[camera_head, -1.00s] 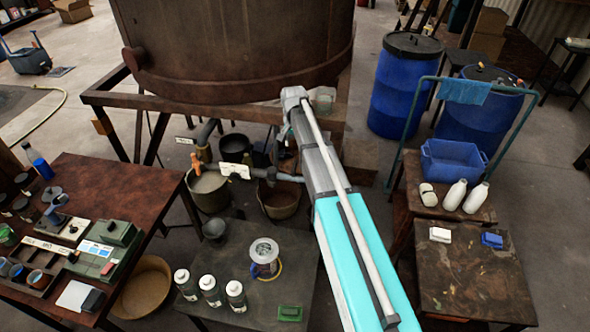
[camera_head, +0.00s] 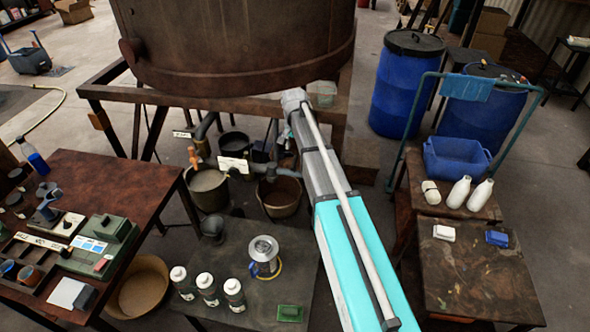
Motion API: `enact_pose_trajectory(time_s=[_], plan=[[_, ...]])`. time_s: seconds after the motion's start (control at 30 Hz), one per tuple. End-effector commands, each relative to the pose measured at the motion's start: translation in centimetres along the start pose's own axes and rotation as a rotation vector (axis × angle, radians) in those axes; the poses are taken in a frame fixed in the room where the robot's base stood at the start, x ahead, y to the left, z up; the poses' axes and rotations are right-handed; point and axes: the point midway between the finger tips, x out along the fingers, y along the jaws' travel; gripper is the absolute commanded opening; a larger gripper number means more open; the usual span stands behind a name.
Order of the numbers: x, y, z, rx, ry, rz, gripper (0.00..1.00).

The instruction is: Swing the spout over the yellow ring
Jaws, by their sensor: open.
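The grey spout pipe (camera_head: 261,170) runs out under the vat above the buckets, with a white tag (camera_head: 233,165) on it. An orange handle (camera_head: 195,158) shows at its left. A thin yellow ring (camera_head: 280,270) lies on the low dark table, partly hidden by a metal-topped can with a blue band (camera_head: 264,252) that seems to stand within it. The spout lies behind this table, not above the ring. My arm reaches from the bottom up toward the vat's frame. My gripper is not clearly visible; my arm covers the area right of the spout.
Two buckets, left (camera_head: 208,188) and right (camera_head: 279,197), stand below the pipe. White-capped bottles (camera_head: 206,288) and a green block (camera_head: 290,313) share the low table (camera_head: 235,238). A cluttered brown table (camera_head: 120,180) stands left; blue drums (camera_head: 405,85) stand at right.

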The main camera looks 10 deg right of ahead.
Motion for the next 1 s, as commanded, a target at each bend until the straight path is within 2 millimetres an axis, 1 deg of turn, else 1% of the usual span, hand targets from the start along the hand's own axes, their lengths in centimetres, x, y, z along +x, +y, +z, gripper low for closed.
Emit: enact_pose_trajectory(time_s=[0.03, 1.0], plan=[[0.8, 0.0, 0.0, 0.0, 0.0, 0.0, 0.54], [8.1, 0.1, -0.1, 0.002, 0.0, 0.0, 0.54]])
